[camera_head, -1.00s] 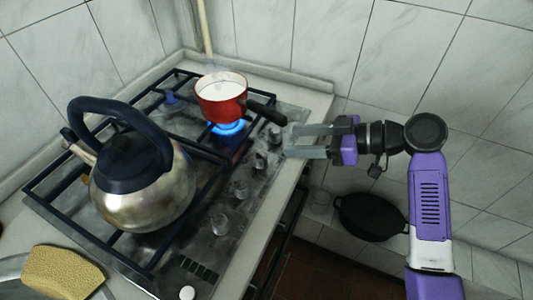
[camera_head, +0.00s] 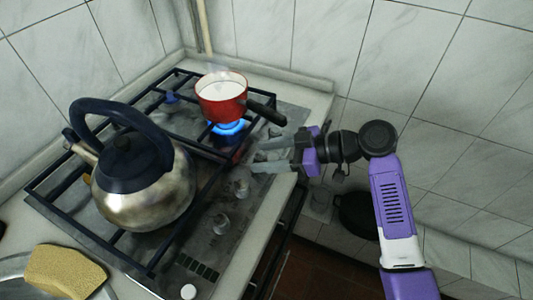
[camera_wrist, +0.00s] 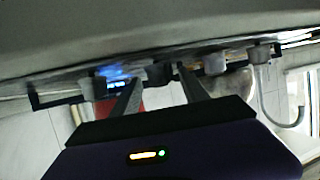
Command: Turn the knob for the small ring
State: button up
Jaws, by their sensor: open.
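A row of metal knobs runs along the right side of the gas hob (camera_head: 170,262). Two knobs, one nearer (camera_head: 220,224) and one farther (camera_head: 241,188), show clearly. My gripper (camera_head: 256,157) is open, its fingers reaching left over the hob's right edge at the farther knobs, which they partly hide. In the wrist view a dark knob (camera_wrist: 160,74) lies between the fingertips, with no clear contact; other knobs (camera_wrist: 215,64) stand to the right. A blue flame (camera_head: 230,127) burns on the ring under a red saucepan (camera_head: 222,108). Which knob serves the small ring cannot be told.
The saucepan's dark handle (camera_head: 267,112) juts right, just behind my gripper. A large kettle (camera_head: 145,195) stands on the front left grate. A yellow sponge (camera_head: 64,272) lies at the lower left. A black pan (camera_head: 358,215) sits below, right of the counter.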

grip_shut()
